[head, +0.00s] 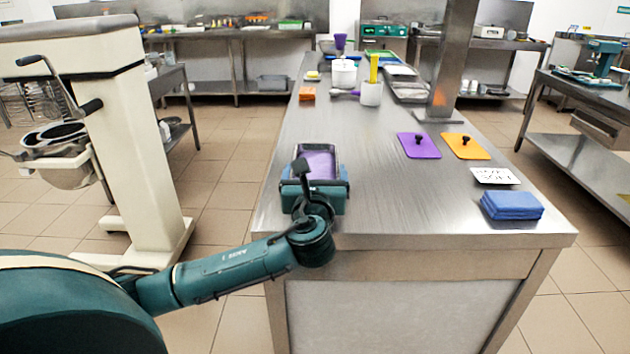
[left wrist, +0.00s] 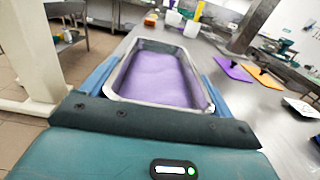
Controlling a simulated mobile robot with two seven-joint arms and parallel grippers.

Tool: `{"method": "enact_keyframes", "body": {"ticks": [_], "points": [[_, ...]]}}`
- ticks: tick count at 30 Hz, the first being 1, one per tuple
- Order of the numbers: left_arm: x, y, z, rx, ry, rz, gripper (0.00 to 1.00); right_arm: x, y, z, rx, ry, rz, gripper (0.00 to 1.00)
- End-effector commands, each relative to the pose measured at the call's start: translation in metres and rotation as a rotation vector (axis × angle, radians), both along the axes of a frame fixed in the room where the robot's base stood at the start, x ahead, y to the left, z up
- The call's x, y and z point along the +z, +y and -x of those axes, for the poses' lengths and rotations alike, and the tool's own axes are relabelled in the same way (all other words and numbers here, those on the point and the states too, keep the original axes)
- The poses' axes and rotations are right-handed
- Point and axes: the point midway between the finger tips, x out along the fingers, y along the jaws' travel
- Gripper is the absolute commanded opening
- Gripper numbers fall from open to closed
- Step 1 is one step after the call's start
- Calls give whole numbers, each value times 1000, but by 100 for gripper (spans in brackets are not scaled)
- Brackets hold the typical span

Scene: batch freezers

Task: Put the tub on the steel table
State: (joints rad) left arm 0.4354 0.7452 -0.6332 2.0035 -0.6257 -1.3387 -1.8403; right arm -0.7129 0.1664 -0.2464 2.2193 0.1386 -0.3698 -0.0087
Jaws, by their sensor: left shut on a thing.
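The tub (head: 318,146) is a metal-rimmed rectangular container of smooth purple filling. It shows large in the left wrist view (left wrist: 122,68), upright or nearly so. My left gripper (head: 317,188) is shut on it, with a blue finger along each long side. The tub is over the near left corner of the steel table (head: 370,205). The gripper hides its underside, so I cannot tell whether it touches the top. My right gripper is not in view.
Purple (head: 418,146) and orange (head: 465,147) lids, a white card (head: 495,176) and folded blue cloths (head: 511,205) lie to the right. White containers (head: 371,94) stand farther back. A steel post (head: 446,60) rises behind. The near middle of the table is clear.

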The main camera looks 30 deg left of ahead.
Motion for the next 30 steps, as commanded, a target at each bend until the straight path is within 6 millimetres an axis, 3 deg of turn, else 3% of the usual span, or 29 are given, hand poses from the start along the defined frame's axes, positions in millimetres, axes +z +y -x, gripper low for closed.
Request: {"method": "enact_keyframes", "body": {"ticks": [13, 14, 18, 27, 30], "points": [[-8, 0, 0, 0, -6, -1, 44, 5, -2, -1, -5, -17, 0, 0], [-11, 0, 0, 0, -1, -1, 89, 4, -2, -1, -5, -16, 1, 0], [-11, 0, 0, 0, -1, -1, 100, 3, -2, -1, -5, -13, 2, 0], [-7, -1, 1, -1, -1, -1, 100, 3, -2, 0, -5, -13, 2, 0], [-8, -8, 11, -3, 1, -1, 100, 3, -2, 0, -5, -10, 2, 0]]}}
